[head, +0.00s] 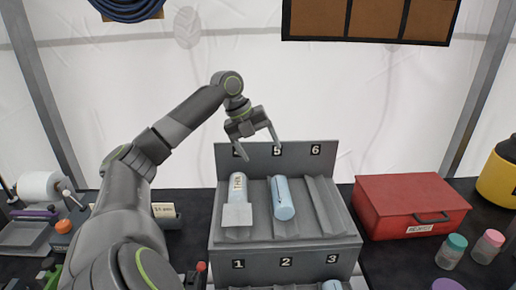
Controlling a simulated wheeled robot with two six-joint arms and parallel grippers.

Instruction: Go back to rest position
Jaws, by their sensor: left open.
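My left arm comes in from the left and reaches over a grey rack. My left gripper (258,153) is open and empty, in front of the rack's raised back panel near the number 5. The grey rack (332,262) has sloped channels numbered 1, 2, 3 on the front, with 5 and 6 showing on the back panel. A whitish cylinder (238,189) with a label lies in the left channel. A light blue cylinder (283,198) lies in the middle channel. The right channel is empty. The gripper touches neither cylinder. My right gripper is not in view.
A red case (410,203) stands right of the rack. Jars with teal (453,250) and pink (488,246) lids and a yellow container (498,178) are farther right. A white roll (41,187) and a grey tray (25,235) are at left. White tent wall stands behind.

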